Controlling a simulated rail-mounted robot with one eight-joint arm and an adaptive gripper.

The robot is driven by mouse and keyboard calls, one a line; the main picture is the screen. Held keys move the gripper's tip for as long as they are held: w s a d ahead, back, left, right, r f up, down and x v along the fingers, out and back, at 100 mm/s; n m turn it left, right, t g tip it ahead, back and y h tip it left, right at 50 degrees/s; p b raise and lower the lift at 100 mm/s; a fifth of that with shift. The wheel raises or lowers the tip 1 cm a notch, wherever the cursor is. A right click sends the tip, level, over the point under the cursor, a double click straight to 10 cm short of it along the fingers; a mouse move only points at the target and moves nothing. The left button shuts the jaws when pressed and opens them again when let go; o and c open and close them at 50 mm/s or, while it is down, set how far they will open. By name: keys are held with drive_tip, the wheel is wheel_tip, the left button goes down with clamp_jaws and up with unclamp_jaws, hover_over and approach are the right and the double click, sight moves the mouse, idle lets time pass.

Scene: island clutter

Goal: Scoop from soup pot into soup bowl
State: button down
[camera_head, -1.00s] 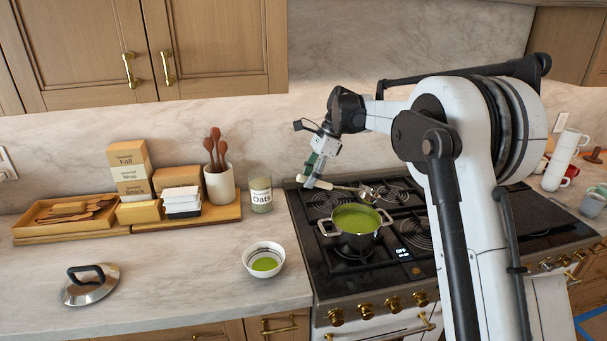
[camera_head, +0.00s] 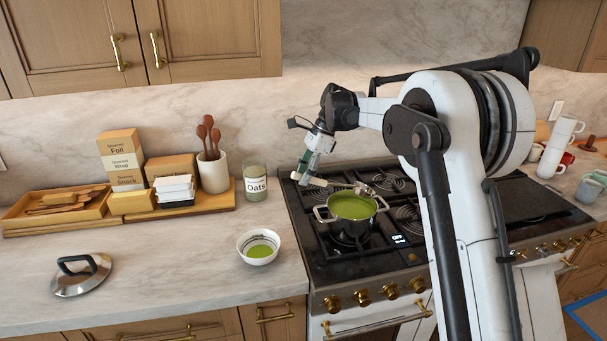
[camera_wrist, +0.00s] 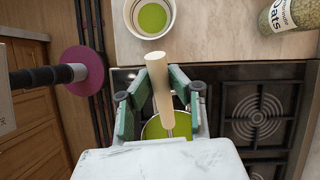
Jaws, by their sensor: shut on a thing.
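The soup pot (camera_head: 347,225), a metal pot with two handles and green soup in it, stands on the stove's front left burner. The white soup bowl (camera_head: 259,255) stands on the counter to its left with some green soup inside. It also shows at the top of the wrist view (camera_wrist: 131,20). My gripper (camera_head: 311,178) is shut on the pale handle of a ladle (camera_wrist: 158,85), left of and above the pot. The ladle's metal head (camera_head: 365,190) is at the pot's back right rim; whether it touches is unclear. The pot is partly hidden behind my gripper in the wrist view.
A lid (camera_head: 82,279) lies on the counter at left. An oats jar (camera_head: 255,184), a utensil crock (camera_head: 213,174) and boxes stand along the back. Mugs (camera_head: 556,150) stand at far right. The counter between lid and bowl is clear.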

wheel_tip(320, 180, down, 8)
drive_tip(key=b, duration=0.4)
drive_tip(key=shift+b, duration=0.4)
idle(0.3)
idle(1.5)
drive_tip(key=shift+r, duration=0.95)
drive_tip(key=shift+r, duration=0.1)
idle(0.6)
drive_tip(key=shift+s+a+r+p, duration=0.1)
drive_tip(key=shift+a+r+p, duration=0.35)
drive_tip(key=shift+r, duration=0.45)
drive_tip(key=shift+s+a+r+p, duration=0.1)
drive_tip(key=shift+a+r+p, duration=0.35)
drive_tip(key=shift+r, duration=0.4)
drive_tip(key=shift+s+a+r+p, duration=0.1)
drive_tip(key=shift+a+r+p, duration=0.3)
drive_tip(key=shift+r, duration=0.5)
drive_tip(key=shift+d, duration=0.1)
drive_tip(key=shift+f, duration=0.1)
wheel_tip(320, 180, down, 9)
drive_tip(key=a+t+h+b, duration=0.1)
drive_tip(key=h+b, duration=0.3)
drive_tip(key=h, duration=0.1)
drive_tip(key=shift+s+a+f+b, duration=0.15)
drive_tip(key=shift+s+a+b, duration=0.15)
drive_tip(key=shift+b, duration=0.1)
